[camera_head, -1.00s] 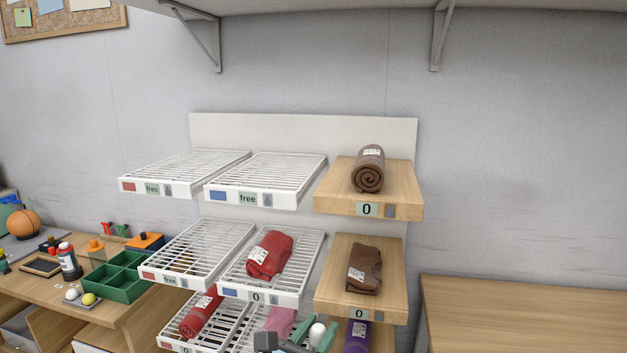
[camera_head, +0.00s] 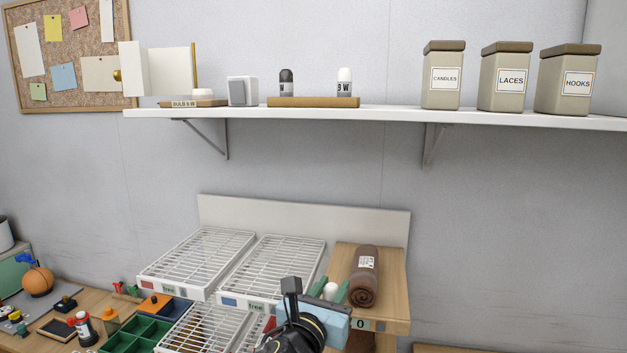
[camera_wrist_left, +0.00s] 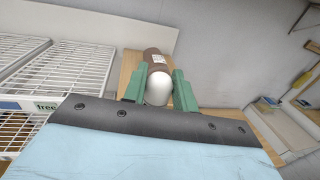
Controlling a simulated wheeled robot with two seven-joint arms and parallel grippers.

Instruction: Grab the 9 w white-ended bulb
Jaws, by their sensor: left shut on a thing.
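A white-ended bulb (camera_head: 344,82) marked "9 W" stands upright at the right end of a wooden holder (camera_head: 313,102) on the high wall shelf. A dark-ended bulb (camera_head: 286,82) stands at the holder's left end; only a "W" is readable on its label. My left gripper (camera_head: 331,291) is well below that shelf, by the brown rolled towel. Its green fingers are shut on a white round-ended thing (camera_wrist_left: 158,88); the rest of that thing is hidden. My right gripper is not in view.
Below are wire racks (camera_head: 200,260) and a brown rolled towel (camera_head: 364,278) on a wooden tray. Wall between is bare.

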